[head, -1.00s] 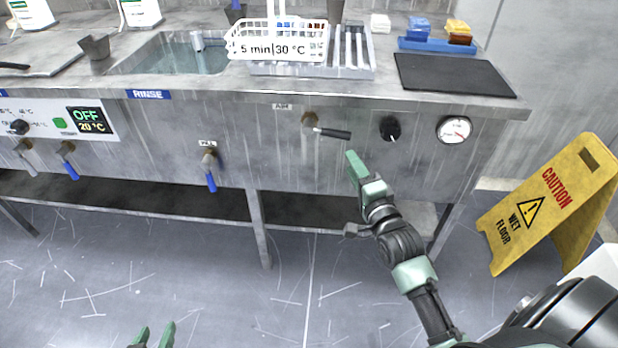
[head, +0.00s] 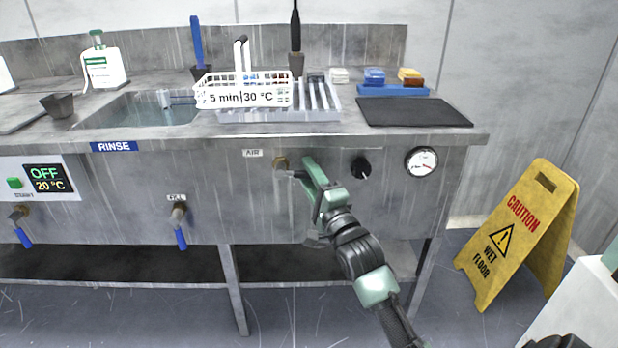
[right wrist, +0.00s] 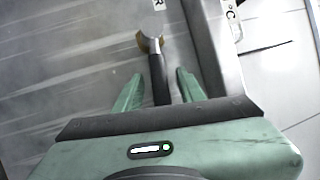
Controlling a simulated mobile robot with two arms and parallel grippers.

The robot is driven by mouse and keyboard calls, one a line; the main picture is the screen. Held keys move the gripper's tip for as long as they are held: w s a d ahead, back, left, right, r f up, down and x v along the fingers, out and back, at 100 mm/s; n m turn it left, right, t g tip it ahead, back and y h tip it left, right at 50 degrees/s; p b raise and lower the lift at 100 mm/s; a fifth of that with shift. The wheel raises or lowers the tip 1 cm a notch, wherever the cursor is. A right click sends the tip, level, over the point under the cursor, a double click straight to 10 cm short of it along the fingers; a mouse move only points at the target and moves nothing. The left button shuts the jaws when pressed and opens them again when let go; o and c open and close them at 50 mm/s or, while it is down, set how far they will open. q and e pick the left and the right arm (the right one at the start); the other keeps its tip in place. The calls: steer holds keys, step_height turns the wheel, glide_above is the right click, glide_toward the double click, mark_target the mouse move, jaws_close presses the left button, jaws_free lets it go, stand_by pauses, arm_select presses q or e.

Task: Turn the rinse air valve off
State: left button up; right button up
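The air valve (head: 281,163) is a brass fitting on the front panel under the AIR label (head: 252,153). Its black lever points right, mostly hidden behind my right gripper (head: 308,172) in the head view. In the right wrist view, the brass body (right wrist: 148,42) and black lever (right wrist: 159,78) show clearly. The lever lies between the two green fingers of my right gripper (right wrist: 157,88), with a visible gap on each side. The right gripper is open. My left gripper is not in view.
A black knob (head: 361,167) and a pressure gauge (head: 421,162) sit right of the valve. A blue-handled fill valve (head: 179,226) is to the left. A white basket (head: 243,90) stands on the counter above. A yellow caution sign (head: 518,235) stands on the floor at right.

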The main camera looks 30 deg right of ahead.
steer(key=shift+c, duration=0.3)
jaws_close()
stand_by(1.2)
